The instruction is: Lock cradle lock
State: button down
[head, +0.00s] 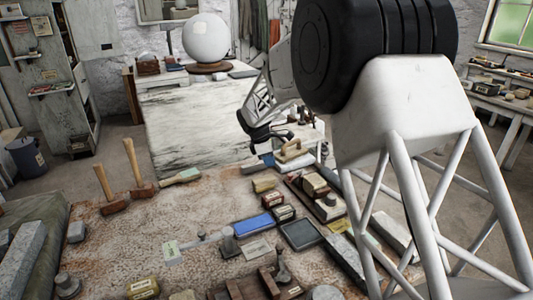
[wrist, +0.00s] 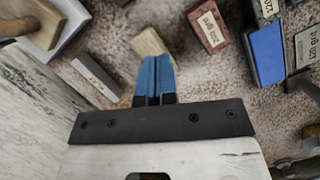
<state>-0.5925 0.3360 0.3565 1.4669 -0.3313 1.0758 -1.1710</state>
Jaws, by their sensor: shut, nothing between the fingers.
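No part is clearly recognizable as the cradle lock. A dark wooden stand (head: 243,290) at the bottom edge of the head view has a small upright metal piece (head: 283,268) on it; I cannot tell whether this is the lock. A large white plaster sphere (head: 207,38) rests on a round brown base (head: 208,68) on the white bench behind. My gripper shows in the wrist view (wrist: 156,62) with its blue fingertips together and nothing between them. It is above the table, near a pale wooden block (wrist: 149,42). Its fingertips are hard to make out in the head view.
The worktable (head: 130,238) holds two mallets (head: 139,178), a blue block (head: 253,224), a dark tray (head: 300,235) and several labelled grit blocks. A wood-handled float (head: 293,153) lies near the far edge. My arm covers much of the right. Bare table shows at left centre.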

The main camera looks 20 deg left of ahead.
aim_at(295, 175)
jog(key=shift+w+d+f, duration=0.3)
jog(key=shift+d+f, duration=0.45)
jog(key=shift+d, duration=0.05)
jog(key=shift+w+d+f, duration=0.3)
jog(key=shift+d+f, duration=0.45)
jog(key=shift+f, duration=0.05)
jog(key=shift+w+d+f, duration=0.3)
jog(key=shift+d+f, duration=0.45)
jog(key=shift+d, duration=0.05)
jog(key=shift+d, duration=0.7)
jog(key=shift+s+d+f, duration=0.1)
jog(key=shift+s+d, duration=0.1)
jog(key=shift+d, duration=0.1)
